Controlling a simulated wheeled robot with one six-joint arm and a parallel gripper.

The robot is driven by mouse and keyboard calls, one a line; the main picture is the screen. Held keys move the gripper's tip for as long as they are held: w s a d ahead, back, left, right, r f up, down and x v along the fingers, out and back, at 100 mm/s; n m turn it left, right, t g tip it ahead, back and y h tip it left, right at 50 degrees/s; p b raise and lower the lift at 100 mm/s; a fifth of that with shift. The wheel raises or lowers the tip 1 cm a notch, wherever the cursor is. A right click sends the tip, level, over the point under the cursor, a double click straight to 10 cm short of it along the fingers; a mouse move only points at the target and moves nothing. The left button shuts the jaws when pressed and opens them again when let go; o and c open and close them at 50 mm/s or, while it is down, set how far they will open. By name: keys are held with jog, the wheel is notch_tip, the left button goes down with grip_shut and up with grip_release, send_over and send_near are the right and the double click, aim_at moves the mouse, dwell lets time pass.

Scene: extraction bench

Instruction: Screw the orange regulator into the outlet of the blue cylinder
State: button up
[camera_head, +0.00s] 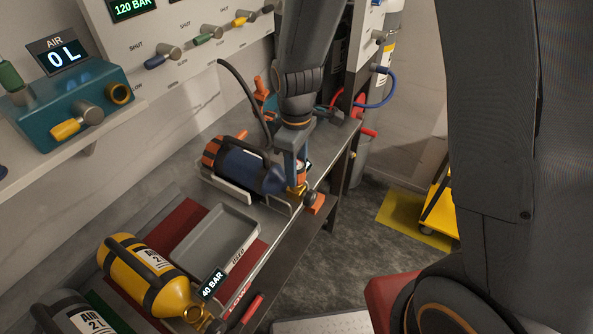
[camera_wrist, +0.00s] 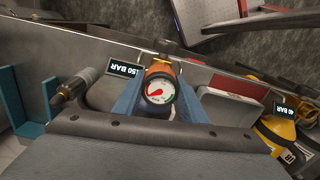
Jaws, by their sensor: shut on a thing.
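The blue cylinder (camera_head: 243,168) lies on its side in a pale cradle on the bench, with orange bands at its far-left end and its brass valve end (camera_head: 297,191) to the right. My gripper (camera_head: 297,178) points down at that valve end, its fingers closed around the orange regulator. In the wrist view the regulator (camera_wrist: 160,68) sits between my blue-grey fingertips (camera_wrist: 160,98), its white gauge facing the camera. The regulator is close to or at the outlet; whether the threads are engaged is hidden by the fingers.
A grey tray (camera_head: 190,258) and a yellow cylinder (camera_head: 138,262) with a 40 BAR tag lie nearer on the bench. A dark hose (camera_head: 242,92) arches behind the blue cylinder. A shelf with a teal box (camera_head: 55,122) overhangs at left.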

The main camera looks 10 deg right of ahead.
jog(key=m+p, duration=0.1)
jog(key=m, duration=0.2)
jog(key=shift+r+m, duration=0.1)
jog(key=shift+m, duration=0.3)
jog(key=m+p, duration=0.1)
jog(key=m, duration=0.2)
jog(key=shift+m+p, duration=0.3)
jog(key=shift+m, duration=0.1)
jog(key=m+p, duration=0.1)
jog(key=m, duration=0.2)
jog(key=shift+m, duration=0.3)
jog(key=m+p, duration=0.1)
jog(key=m, duration=0.2)
jog(key=shift+m, duration=0.3)
jog(key=m+p, duration=0.1)
jog(key=m, duration=0.2)
jog(key=shift+m, duration=0.3)
jog(key=m, duration=0.4)
jog(key=shift+m, duration=0.4)
jog(key=o, duration=1.2)
